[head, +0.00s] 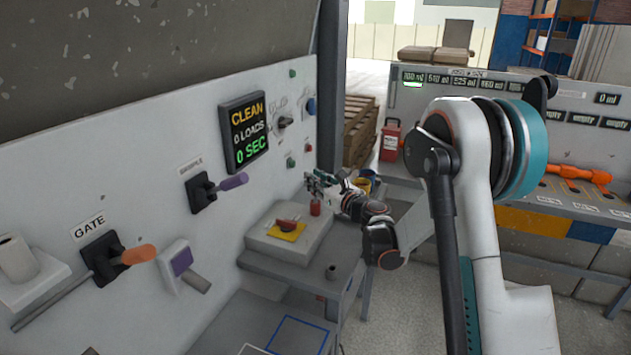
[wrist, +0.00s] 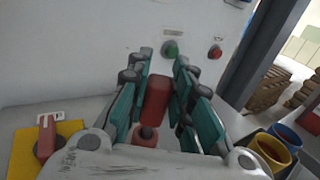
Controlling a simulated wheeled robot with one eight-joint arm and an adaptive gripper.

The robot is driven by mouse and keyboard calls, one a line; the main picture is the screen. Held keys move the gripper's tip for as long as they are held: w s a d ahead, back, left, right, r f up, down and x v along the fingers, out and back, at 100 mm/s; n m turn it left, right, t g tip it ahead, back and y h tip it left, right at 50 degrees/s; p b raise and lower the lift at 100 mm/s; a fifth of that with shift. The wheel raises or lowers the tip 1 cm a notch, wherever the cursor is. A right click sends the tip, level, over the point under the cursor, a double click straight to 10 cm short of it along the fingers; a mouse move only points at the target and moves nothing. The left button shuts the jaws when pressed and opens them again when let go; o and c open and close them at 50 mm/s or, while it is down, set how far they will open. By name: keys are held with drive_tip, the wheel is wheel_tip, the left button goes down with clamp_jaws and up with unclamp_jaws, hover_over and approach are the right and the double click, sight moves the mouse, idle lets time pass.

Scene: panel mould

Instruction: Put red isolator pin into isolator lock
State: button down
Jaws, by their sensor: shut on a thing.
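The red isolator pin (wrist: 156,98) is between the teal finger pads of my gripper (wrist: 158,85) in the wrist view. A smaller reddish round part (wrist: 147,132) shows just below it; I cannot tell if it is the pin's end. In the head view the pin (head: 315,207) hangs under my gripper (head: 325,188), near the back right of a pale box. A yellow plate with a red handle (head: 287,226) is on that box, and it shows at the lower left of the wrist view (wrist: 46,140). I cannot tell which part is the isolator lock.
The box (head: 262,238) stands on a grey table (head: 300,273) against the panel wall. A small dark cylinder (head: 331,271) is on the table. Yellow (wrist: 270,149) and blue (wrist: 287,135) cups stand at the right. Panel levers (head: 132,255) stick out at the left.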

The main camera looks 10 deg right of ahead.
drive_tip(key=shift+f+b, duration=0.65)
drive_tip(key=shift+f, duration=0.35)
drive_tip(key=c, duration=1.3)
unclamp_jaws()
drive_tip(key=shift+c, duration=0.2)
drive_tip(key=v, duration=1.2)
